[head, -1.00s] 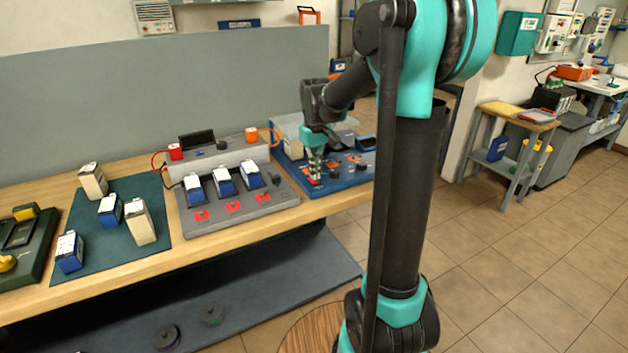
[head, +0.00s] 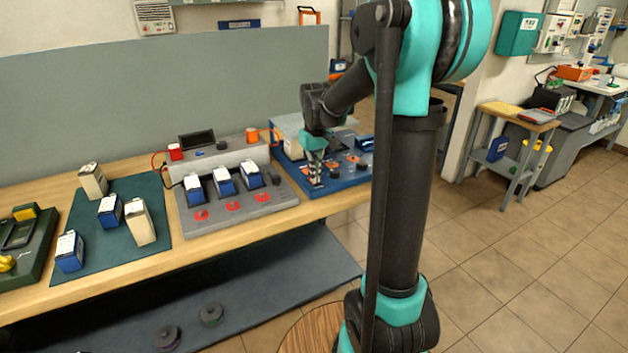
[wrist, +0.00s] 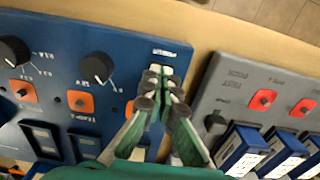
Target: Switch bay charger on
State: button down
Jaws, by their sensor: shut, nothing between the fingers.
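A grey charger unit (head: 240,212) stands on the bench with several blue-and-white batteries in its bays and red switches along its front. In the wrist view the grey unit (wrist: 225,85) is at the right, with two red switches (wrist: 262,100) and a black knob (wrist: 214,122) in sight. Right of it in the head view is a blue unit (head: 345,183); in the wrist view this blue panel (wrist: 60,50) has black knobs and orange switches. My gripper (head: 316,184) is shut and empty, its fingertips (wrist: 160,80) over the blue panel's end nearest the grey unit. The fingers hide part of an orange switch there; contact is unclear.
A green mat (head: 85,235) with several loose batteries lies left of the grey unit. A dark green tray (head: 35,255) stands at the far left. A grey panel (head: 160,100) rises behind the bench. Bare wood (wrist: 205,40) shows between the two units.

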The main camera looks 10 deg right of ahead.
jog(key=shift+r, duration=3.5)
jog(key=s+d+f+m+t, duration=0.1)
jog(key=s+d+f+t, duration=0.1)
jog(key=s+f, duration=0.6)
jog(key=s+d+f+m+t, duration=0.2)
jog(key=s+f, duration=0.7)
jog(key=s, duration=0.5)
jog(key=shift+m, duration=0.3)
